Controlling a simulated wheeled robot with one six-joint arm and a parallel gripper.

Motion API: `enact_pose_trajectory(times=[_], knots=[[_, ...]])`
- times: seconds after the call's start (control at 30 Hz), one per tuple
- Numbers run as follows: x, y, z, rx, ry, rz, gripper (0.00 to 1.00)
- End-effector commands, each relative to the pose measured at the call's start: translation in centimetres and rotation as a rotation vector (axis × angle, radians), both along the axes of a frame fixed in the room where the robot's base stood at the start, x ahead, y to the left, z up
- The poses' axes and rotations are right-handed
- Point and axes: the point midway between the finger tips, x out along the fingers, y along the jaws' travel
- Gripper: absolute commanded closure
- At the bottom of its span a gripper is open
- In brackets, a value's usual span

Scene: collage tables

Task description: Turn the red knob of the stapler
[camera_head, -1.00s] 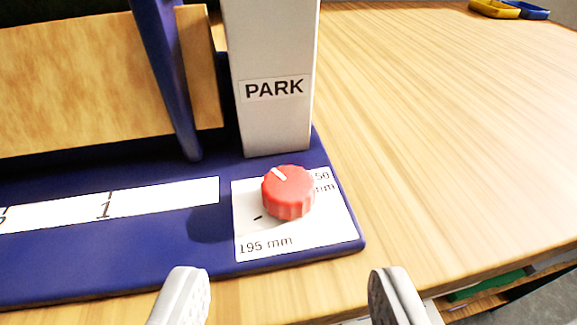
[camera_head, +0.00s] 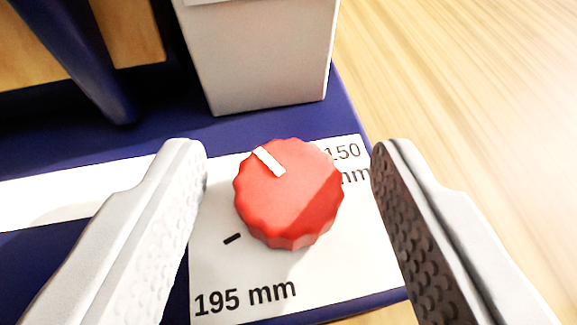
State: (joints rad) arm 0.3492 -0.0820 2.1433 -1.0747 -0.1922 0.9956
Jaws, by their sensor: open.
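The red knob (camera_head: 290,200) is a ridged round knob with a white pointer line on its top, aimed to the upper left. It sits on a white label plate (camera_head: 250,268) printed "150 mm" and "195 mm", on the blue base of the stapler (camera_head: 150,142). My gripper (camera_head: 288,160) is open, with one finger to the left of the knob and one to its right. A gap shows between the knob and each finger in the picture. Whether the fingertips are down at the knob's height I cannot tell.
A white upright block (camera_head: 262,60) stands on the base just behind the knob. A blue upright arm (camera_head: 85,55) and a wooden panel (camera_head: 135,30) are at the upper left. The wooden table (camera_head: 460,110) is clear on the right.

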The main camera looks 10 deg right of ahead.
Motion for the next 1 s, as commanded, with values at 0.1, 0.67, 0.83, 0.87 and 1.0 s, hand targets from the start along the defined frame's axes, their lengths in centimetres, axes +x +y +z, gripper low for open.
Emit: enact_pose_trajectory(times=[0.1, 0.67, 0.83, 0.87, 1.0], knots=[[-0.01, 0.01, 0.00, 0.000, 0.000, 0.000, 0.49], [-0.03, -0.03, -0.02, 0.000, 0.000, 0.009, 0.93], [-0.03, -0.07, -0.02, 0.001, 0.000, 0.035, 0.93], [-0.04, -0.09, -0.03, -0.001, 0.001, 0.043, 0.93], [-0.06, -0.22, -0.06, 0.000, 0.001, 0.081, 0.93]])
